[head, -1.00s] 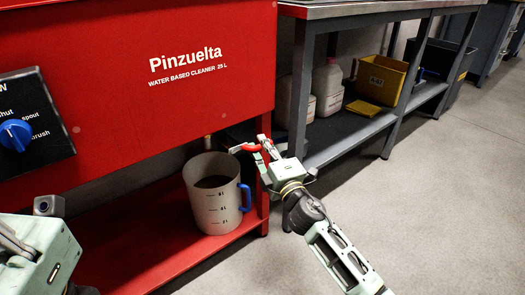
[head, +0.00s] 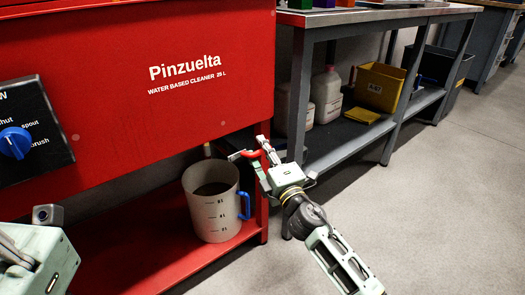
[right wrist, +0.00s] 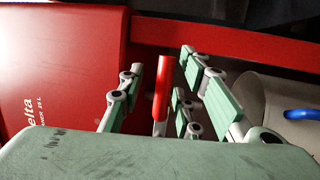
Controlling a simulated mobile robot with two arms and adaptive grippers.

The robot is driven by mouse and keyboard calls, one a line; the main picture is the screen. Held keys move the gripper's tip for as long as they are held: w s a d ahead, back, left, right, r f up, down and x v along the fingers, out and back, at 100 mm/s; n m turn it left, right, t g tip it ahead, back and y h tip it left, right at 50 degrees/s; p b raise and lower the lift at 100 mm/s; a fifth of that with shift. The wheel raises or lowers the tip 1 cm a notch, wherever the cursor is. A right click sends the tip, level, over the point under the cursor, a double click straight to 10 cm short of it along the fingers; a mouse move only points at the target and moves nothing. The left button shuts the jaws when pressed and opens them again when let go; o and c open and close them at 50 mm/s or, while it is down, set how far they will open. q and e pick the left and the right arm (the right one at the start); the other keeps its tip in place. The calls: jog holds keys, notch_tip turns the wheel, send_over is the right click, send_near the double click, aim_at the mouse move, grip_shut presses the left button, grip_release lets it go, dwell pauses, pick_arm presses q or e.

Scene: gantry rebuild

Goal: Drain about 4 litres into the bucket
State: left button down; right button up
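The bucket (head: 212,228), a pale jug with a blue handle and litre marks, stands upright on the red lower shelf under the red cleaner unit (head: 120,60). A dark surface shows inside it; I cannot read its level against the marks. A red valve handle (head: 254,153) is at the unit's lower right, by the bucket. My right gripper (head: 258,149) is at this handle. In the right wrist view the red handle (right wrist: 161,85) stands between the spread fingers, with gaps on both sides. My left gripper (head: 30,255) is partly in view at lower left, its fingers unclear.
A selector panel with a blue knob (head: 14,143) is on the unit's left. A grey workbench (head: 385,14) stands at right, with white jugs (head: 326,95) and a yellow bin (head: 380,86) on its lower shelf. The floor at right is clear.

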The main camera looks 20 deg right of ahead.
jog(key=shift+f, duration=0.1)
jog(key=shift+s+f, duration=0.1)
jog(key=shift+s, duration=0.1)
jog(key=v, duration=1.1)
jog(key=shift+s, duration=0.3)
